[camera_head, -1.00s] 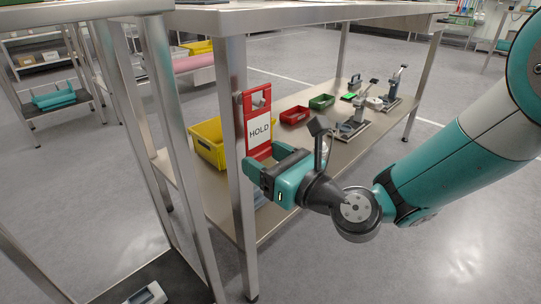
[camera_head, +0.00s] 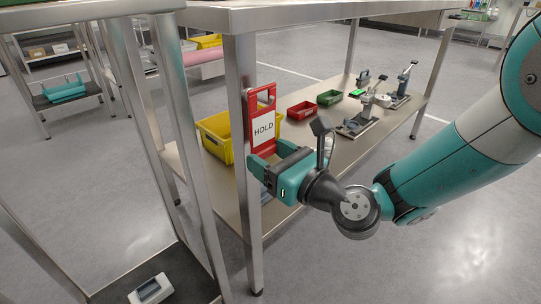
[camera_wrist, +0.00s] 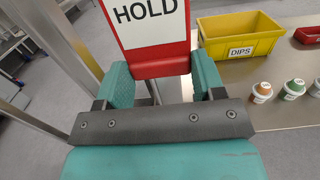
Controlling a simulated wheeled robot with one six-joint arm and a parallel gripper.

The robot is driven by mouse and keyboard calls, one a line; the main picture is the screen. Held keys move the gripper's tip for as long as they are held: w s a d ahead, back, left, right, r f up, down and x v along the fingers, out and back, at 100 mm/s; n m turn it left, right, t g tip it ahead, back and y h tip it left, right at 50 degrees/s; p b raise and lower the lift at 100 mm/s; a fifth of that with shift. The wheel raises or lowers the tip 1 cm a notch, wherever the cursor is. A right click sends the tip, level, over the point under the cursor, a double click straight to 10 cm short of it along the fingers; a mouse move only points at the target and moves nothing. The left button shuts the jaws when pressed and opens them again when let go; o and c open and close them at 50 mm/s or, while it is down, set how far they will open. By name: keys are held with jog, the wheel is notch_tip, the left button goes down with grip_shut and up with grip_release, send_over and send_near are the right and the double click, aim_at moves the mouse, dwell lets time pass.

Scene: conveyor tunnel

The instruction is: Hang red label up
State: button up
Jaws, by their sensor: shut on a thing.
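The red label (camera_head: 263,108) has a white panel reading HOLD and a cut-out near its top. It stands upright beside a steel table leg in the head view. My gripper (camera_head: 269,158) is shut on the label's lower edge. In the wrist view the two teal fingers (camera_wrist: 160,84) flank the lower red edge of the label (camera_wrist: 160,65). The top of the label lies outside the wrist view. I cannot tell whether the label touches the leg.
A steel table leg (camera_head: 241,130) stands just left of the label. The lower shelf carries a yellow bin (camera_head: 216,144), a red bin (camera_head: 300,108), a green bin (camera_head: 329,97) and several clamp-like devices. A grey device (camera_head: 150,289) lies on a dark surface at the lower left.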

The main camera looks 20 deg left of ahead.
jog(key=shift+f+b, duration=0.4)
jog(key=shift+f, duration=0.25)
jog(key=o, duration=1.3)
jog(key=shift+o, duration=0.2)
jog(key=r+b+v, duration=0.1)
jog(key=b+v, duration=1.4)
jog(key=v, duration=0.2)
jog(key=shift+d+f, duration=0.2)
jog(key=shift+f, duration=0.25)
